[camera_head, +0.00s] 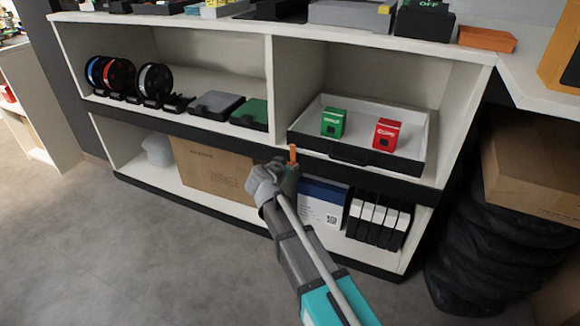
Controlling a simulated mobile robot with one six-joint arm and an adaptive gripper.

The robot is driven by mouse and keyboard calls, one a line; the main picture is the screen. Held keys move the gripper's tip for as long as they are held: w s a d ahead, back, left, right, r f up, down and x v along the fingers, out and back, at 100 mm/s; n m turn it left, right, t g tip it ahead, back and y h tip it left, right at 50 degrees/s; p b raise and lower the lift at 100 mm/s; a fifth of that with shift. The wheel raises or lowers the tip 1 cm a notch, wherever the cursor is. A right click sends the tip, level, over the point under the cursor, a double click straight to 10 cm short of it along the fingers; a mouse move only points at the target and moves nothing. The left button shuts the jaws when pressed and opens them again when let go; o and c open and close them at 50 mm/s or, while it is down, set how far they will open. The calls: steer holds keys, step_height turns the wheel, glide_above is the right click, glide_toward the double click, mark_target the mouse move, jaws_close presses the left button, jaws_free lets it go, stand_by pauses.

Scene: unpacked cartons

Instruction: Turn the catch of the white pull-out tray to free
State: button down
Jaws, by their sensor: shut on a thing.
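The white pull-out tray (417,125) sits in the right bay of the upper shelf. It has a dark front with a black handle (348,154). A small orange piece, which looks like the catch (293,152), stands upright at the left end of the tray's front. My gripper (291,167) is at this orange piece, just below its visible top, and is shut on it. The fingers hide its lower part. A green box (333,122) and a red box (386,134) stand in the tray.
Below the tray are a blue-and-white box (322,203) and several black-and-white binders (377,222). A brown carton (213,170) stands left of my gripper. Spools and flat cases fill the upper left bay. The grey floor (130,250) in front is clear.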

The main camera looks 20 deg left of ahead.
steer(key=shift+a+f+n+h+b, duration=0.15)
steer(key=shift+n+h+b, duration=0.2)
steer(key=shift+n+h, duration=0.7)
steer(key=n+h+b, duration=0.1)
steer(key=n, duration=0.1)
steer(key=shift+a+n, duration=0.1)
steer(key=shift+n, duration=0.25)
steer(key=n+h+b, duration=0.2)
steer(key=shift+f+n+t, duration=0.15)
steer(key=shift+n+t, duration=0.15)
steer(key=shift+n+h+b, duration=0.35)
steer(key=shift+n+b, duration=0.2)
steer(key=shift+n, duration=0.25)
steer(key=shift+t, duration=0.3)
steer(key=shift+c, duration=2)
jaws_free()
steer(key=shift+r+p, duration=0.25)
steer(key=shift+p, duration=0.1)
